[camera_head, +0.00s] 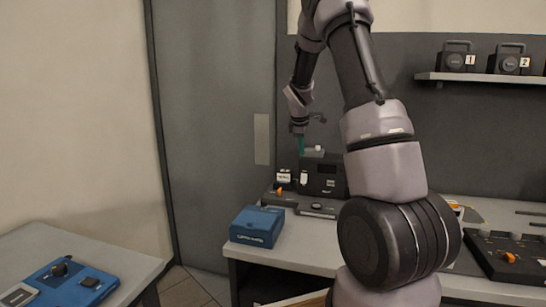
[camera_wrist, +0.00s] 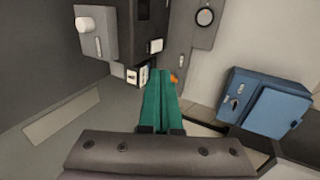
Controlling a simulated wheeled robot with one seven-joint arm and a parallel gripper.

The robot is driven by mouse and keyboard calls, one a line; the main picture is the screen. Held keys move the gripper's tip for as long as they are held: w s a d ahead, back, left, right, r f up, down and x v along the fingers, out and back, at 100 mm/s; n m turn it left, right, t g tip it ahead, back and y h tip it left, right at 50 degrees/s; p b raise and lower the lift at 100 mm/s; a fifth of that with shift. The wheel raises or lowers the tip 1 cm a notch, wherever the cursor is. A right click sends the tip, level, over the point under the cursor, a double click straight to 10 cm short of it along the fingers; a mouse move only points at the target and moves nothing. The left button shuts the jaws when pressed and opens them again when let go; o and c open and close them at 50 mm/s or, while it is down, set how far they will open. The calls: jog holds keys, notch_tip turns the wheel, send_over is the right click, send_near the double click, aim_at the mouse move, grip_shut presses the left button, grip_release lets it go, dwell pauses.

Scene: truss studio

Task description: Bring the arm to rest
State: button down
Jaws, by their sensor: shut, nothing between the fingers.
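My arm rises through the middle of the head view, bends over at the top and reaches down at the left. My gripper (camera_head: 302,146) hangs in the air by a dark machine (camera_head: 322,176) on the grey table. In the wrist view my gripper (camera_wrist: 160,72) shows two green fingers lying together, shut with nothing between them. Most of the table behind my arm is hidden.
A blue box (camera_head: 257,226) stands at the table's left end; it also shows in the wrist view (camera_wrist: 275,108). A side table (camera_head: 120,262) at the left holds a blue tray (camera_head: 45,292). A wall shelf (camera_head: 470,77) with black cases and a black panel (camera_head: 500,262) are at the right.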

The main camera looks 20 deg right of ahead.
jog(key=shift+r, duration=0.1)
jog(key=s+a+r+m+t+y, duration=0.1)
jog(key=s+a+r+m, duration=0.3)
jog(key=s+r, duration=0.45)
jog(key=s+a+r+m+y, duration=0.2)
jog(key=s+a+r+m, duration=0.25)
jog(key=s+r, duration=0.35)
jog(key=s+a+m+t+y, duration=0.1)
jog(key=s+a+m, duration=0.2)
jog(key=s, duration=0.7)
jog(key=s+a+r+m+t, duration=0.1)
jog(key=s+a+m, duration=0.3)
jog(key=s, duration=0.6)
jog(key=shift+a+y, duration=0.4)
jog(key=shift+a, duration=0.15)
